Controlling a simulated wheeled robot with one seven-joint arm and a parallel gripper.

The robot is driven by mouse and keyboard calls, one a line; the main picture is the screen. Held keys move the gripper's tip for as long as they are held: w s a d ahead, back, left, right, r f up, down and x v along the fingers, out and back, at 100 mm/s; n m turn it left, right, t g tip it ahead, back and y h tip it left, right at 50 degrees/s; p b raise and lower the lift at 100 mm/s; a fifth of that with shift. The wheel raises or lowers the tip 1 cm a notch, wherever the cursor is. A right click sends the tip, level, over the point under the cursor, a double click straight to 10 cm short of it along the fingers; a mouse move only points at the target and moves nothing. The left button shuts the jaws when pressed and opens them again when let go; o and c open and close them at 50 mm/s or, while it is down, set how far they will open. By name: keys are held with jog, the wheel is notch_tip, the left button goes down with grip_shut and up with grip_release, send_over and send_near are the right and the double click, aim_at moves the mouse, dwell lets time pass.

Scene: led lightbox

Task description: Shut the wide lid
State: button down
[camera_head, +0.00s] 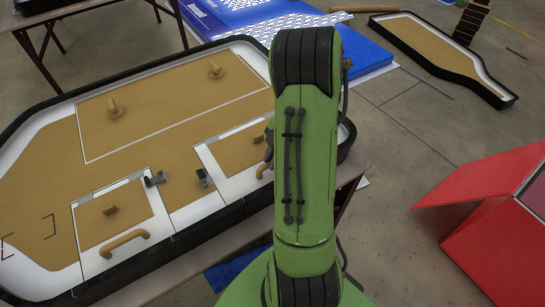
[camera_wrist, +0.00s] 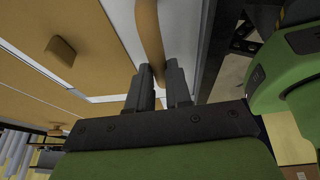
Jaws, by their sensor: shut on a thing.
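In the head view a tan, white-edged lightbox (camera_head: 150,150) lies on a table, with a black rim. A left lid panel (camera_head: 97,225) has a curved tan handle (camera_head: 125,242). A right lid panel (camera_head: 232,158) has a tan handle (camera_head: 265,163), partly hidden by my arm. Both panels look roughly level with the box top; which one is the wide lid I cannot tell. In the wrist view my gripper (camera_wrist: 160,75) is closed around a tan handle (camera_wrist: 151,35) above a white edge.
A large outlined panel with two tan pegs (camera_head: 114,107) fills the back of the box. Small dark latches (camera_head: 154,179) sit between the front lids. A red angular object (camera_head: 480,200) stands on the floor at right. Blue sheets (camera_head: 220,15) lie behind.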

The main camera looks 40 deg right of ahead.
jog(key=c, duration=1.1)
grip_release()
jog(key=shift+s+f, duration=0.2)
jog(key=shift+s, duration=0.2)
jog(key=shift+o, duration=0.2)
jog(key=shift+w+r, duration=0.1)
jog(key=shift+d+r, duration=0.15)
jog(key=shift+r, duration=0.25)
jog(key=p+v, duration=0.5)
jog(key=v, duration=1)
jog(key=shift+f, duration=0.15)
